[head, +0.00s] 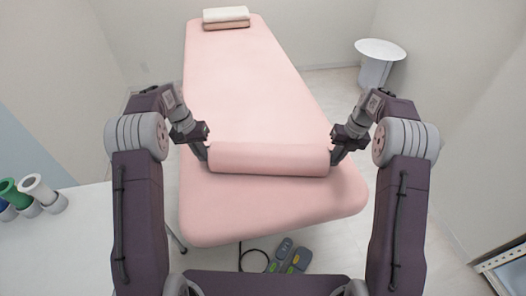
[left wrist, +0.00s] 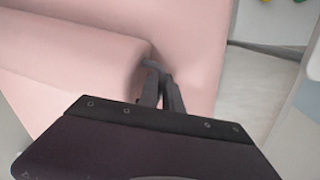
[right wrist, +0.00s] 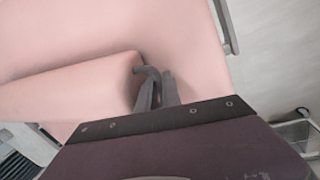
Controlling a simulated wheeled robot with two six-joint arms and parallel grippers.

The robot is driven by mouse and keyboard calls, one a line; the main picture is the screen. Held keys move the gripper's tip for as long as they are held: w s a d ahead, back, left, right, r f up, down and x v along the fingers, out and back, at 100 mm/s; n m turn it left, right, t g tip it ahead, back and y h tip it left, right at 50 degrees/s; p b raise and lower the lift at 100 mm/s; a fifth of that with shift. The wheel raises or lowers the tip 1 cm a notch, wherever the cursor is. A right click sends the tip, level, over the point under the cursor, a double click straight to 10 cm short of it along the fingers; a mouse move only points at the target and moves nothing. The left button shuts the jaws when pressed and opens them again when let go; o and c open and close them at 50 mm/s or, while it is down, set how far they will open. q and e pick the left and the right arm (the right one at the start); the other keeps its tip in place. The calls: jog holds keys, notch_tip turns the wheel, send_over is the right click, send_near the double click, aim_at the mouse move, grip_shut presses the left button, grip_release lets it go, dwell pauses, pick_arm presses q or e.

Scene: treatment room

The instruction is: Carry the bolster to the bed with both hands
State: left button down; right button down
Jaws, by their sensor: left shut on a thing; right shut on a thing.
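The pink bolster (head: 268,160) lies crosswise over the near part of the pink bed (head: 245,85). From these views I cannot tell whether it touches the bed or is just above it. My left gripper (head: 203,150) is shut on the bolster's left end, and my right gripper (head: 335,155) is shut on its right end. In the left wrist view the bolster (left wrist: 85,70) runs up to the left fingers (left wrist: 160,75). In the right wrist view the bolster (right wrist: 75,95) meets the right fingers (right wrist: 155,80). The bolster looks level.
Folded towels (head: 226,17) lie at the bed's far end. A white round stand (head: 380,55) is at the back right. A white table (head: 70,245) at the left holds several rolls (head: 40,188). Grey-blue controls (head: 290,257) lie on the floor before the bed.

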pick_arm(q)
jog(key=c, duration=1.5)
grip_release()
jog(key=shift+f, duration=0.15)
jog(key=shift+c, duration=0.2)
pick_arm(e)
jog(key=c, duration=1.5)
grip_release()
jog(key=shift+f, duration=0.15)
jog(key=shift+c, duration=0.2)
pick_arm(q)
notch_tip(320, 180, up, 8)
jog(key=a, duration=0.1)
jog(key=shift+a, duration=0.3)
pick_arm(e)
notch_tip(320, 180, up, 12)
jog(key=d, duration=0.2)
jog(key=shift+d, duration=0.15)
pick_arm(q)
jog(key=shift+s+f, duration=0.1)
jog(key=shift+f, duration=0.05)
pick_arm(e)
jog(key=shift+s+f, duration=0.1)
jog(key=shift+f, duration=0.1)
